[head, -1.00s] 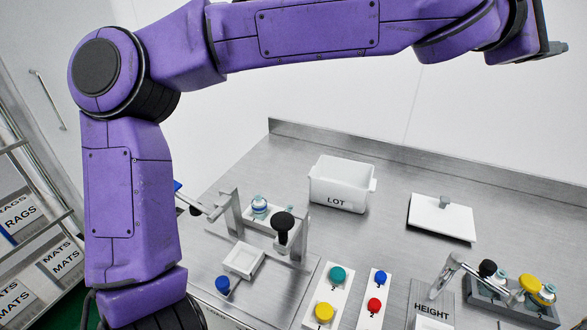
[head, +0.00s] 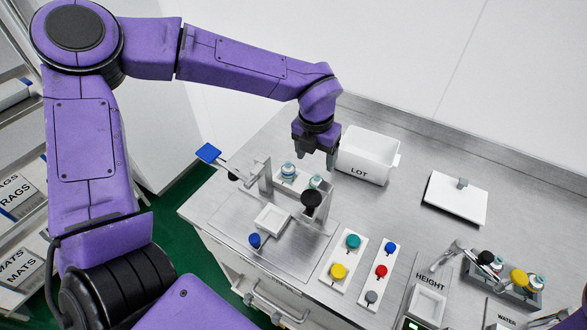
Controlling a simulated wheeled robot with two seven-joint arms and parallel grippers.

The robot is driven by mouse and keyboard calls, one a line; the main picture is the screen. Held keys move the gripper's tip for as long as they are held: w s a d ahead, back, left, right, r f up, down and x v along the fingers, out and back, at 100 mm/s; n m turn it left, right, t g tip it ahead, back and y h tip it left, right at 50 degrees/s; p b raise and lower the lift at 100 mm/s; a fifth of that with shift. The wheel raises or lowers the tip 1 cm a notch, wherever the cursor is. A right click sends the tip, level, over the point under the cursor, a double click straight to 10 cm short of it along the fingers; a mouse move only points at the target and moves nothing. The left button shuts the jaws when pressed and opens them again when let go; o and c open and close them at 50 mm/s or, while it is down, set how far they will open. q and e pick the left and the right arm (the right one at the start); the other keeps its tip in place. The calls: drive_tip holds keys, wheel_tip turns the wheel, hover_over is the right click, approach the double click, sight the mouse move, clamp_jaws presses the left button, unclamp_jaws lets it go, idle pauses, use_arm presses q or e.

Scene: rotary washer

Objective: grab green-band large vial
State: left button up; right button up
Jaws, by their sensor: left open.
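My left gripper (head: 316,155) points down, open and empty, beside the left end of the LOT bin. It hangs above and behind a small rack with two pale vials. One vial (head: 288,171) shows a blue band. The other vial (head: 316,182) has a greenish-teal tint, with its lower part hidden by a black knob. Two more pale vials, one (head: 497,265) and another (head: 536,283), stand in a grey holder at the right. I cannot tell for sure which vial is large with a green band. My right gripper is out of view.
The white LOT bin (head: 365,158) stands behind the rack. A metal lever with a blue paddle (head: 208,153) and a black knob (head: 311,199) are close by. Coloured buttons sit on white plates in front. A white lid (head: 455,199) lies right, with bare steel around it.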

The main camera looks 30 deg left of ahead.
sight(316, 179)
use_arm(q)
drive_tip(key=f, duration=0.3)
drive_tip(key=d+f, duration=0.1)
drive_tip(key=shift+w+f+p, duration=0.2)
drive_tip(key=shift+w+p, duration=0.1)
drive_tip(key=f, duration=0.1)
drive_tip(key=f+p, duration=0.1)
drive_tip(key=f, duration=0.1)
drive_tip(key=a+f+p, duration=0.1)
drive_tip(key=f, duration=0.1)
drive_tip(key=shift+w, duration=0.25)
drive_tip(key=shift+w+d+f, duration=0.15)
drive_tip(key=shift+d+f, duration=0.05)
drive_tip(key=shift+f, duration=0.15)
drive_tip(key=c, duration=1.1)
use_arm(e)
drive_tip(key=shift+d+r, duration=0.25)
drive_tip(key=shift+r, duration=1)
